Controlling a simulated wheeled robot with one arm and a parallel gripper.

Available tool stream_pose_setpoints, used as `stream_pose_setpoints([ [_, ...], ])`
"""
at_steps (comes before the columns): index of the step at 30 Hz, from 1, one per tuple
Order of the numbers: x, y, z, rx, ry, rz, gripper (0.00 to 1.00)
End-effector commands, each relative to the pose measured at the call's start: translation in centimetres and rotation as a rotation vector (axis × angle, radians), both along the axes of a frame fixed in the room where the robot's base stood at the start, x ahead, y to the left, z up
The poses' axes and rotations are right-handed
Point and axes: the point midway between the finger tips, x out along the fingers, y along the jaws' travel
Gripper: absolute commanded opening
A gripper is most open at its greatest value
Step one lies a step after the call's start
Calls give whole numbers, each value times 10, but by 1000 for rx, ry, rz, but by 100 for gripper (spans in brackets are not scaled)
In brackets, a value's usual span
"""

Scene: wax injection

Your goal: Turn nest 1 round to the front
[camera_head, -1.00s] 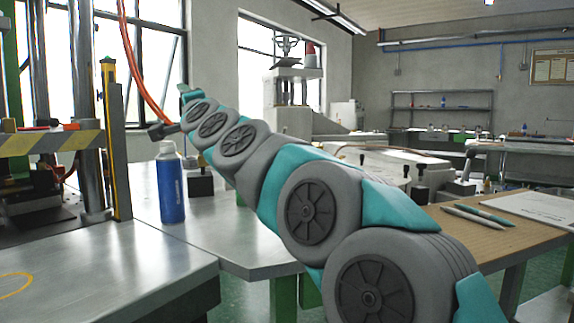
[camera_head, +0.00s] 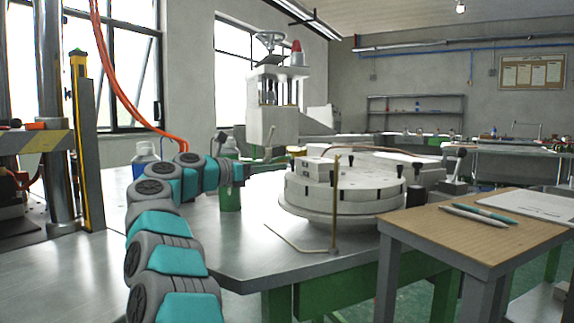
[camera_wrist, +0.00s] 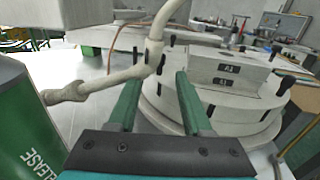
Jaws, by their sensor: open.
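The round white turntable (camera_head: 345,198) stands on the metal table, with white blocks and dark clamps on top. I cannot tell which nest is number 1. My gripper (camera_head: 250,171) is left of the turntable. In the wrist view my gripper (camera_wrist: 155,82) is open, with nothing between its fingers. A cream bent rod (camera_wrist: 150,62) shows beyond the fingertips; I cannot tell whether they touch.
A blue bottle (camera_head: 143,158) is partly hidden by my arm. A thin brass upright (camera_head: 335,205) stands before the turntable. A wooden side table (camera_head: 465,240) is at right.

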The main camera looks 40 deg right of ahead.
Motion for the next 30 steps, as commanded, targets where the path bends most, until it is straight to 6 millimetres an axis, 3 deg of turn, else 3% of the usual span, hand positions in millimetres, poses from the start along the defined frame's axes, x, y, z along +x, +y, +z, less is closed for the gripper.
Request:
stream_pose_setpoints([
  [9,-2,-49,2,0,3,-1,50],
  [15,-2,-67,2,-2,3,2,50],
  [25,-1,-71,1,-2,3,4,50],
  [30,-1,-71,1,-2,3,4,32],
])
